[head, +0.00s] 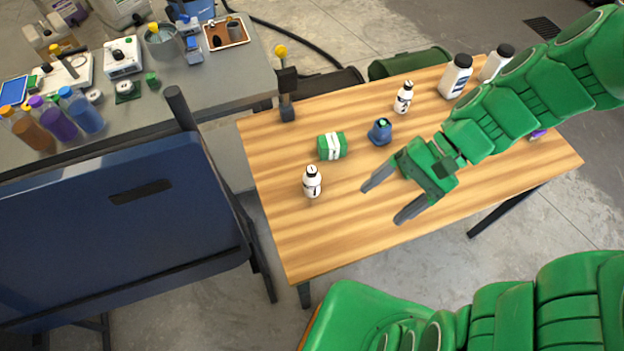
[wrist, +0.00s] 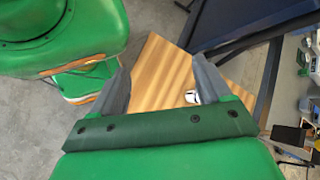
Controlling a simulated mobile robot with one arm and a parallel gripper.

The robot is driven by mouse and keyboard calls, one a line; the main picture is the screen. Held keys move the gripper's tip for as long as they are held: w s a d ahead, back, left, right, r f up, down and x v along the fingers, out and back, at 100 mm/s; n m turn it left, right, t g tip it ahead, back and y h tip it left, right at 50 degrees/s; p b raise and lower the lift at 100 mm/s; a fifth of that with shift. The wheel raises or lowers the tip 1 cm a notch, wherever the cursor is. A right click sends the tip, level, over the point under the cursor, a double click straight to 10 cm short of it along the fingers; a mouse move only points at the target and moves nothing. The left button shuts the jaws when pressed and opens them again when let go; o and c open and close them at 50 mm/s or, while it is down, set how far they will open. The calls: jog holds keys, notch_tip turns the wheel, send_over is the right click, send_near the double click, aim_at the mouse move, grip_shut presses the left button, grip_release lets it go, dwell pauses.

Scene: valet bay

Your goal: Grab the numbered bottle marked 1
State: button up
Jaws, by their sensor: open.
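A small white bottle with a black "1" (head: 312,183) stands upright on the left part of the wooden table (head: 290,240) in the head view. A similar white bottle marked 2 (head: 403,97) stands farther back. My gripper (head: 382,204) is open and empty above the table, to the right of bottle 1 and apart from it, its fingers pointing toward the left. In the wrist view, my open fingers (wrist: 160,66) frame bare wood. A small white object (wrist: 192,97), likely a bottle, shows partly hidden beside the right finger; its mark cannot be read.
A green-and-white bundle (head: 332,146) lies behind bottle 1, and a blue item (head: 380,131) is to its right. A larger white bottle (head: 456,77) stands at the back right. A dark blue panel (head: 120,225) stands left of the table. The table front is clear.

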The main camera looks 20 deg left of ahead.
jog(key=w+a+f+m+g+y, duration=0.2)
jog(key=w+a+f+y, duration=0.15)
jog(key=a, duration=0.25)
jog(key=m+t+y, duration=0.2)
jog(key=m+y, duration=0.4)
jog(key=m, duration=0.2)
send_near(305, 181)
notch_tip(305, 181, up, 4)
jog(key=s+a, duration=0.2)
jog(key=f+m+t, duration=0.1)
jog(key=f, duration=0.1)
jog(key=f+m+y, duration=0.1)
jog(key=f+m, duration=0.1)
jog(key=w+f+m+t+y, duration=0.1)
jog(key=f, duration=0.2)
jog(key=shift+a+f+m+t, duration=0.1)
jog(key=shift+a+m+t, duration=0.1)
jog(key=shift+m+t, duration=0.1)
jog(key=shift+x, duration=3.8)
jog(key=c, duration=1.1)
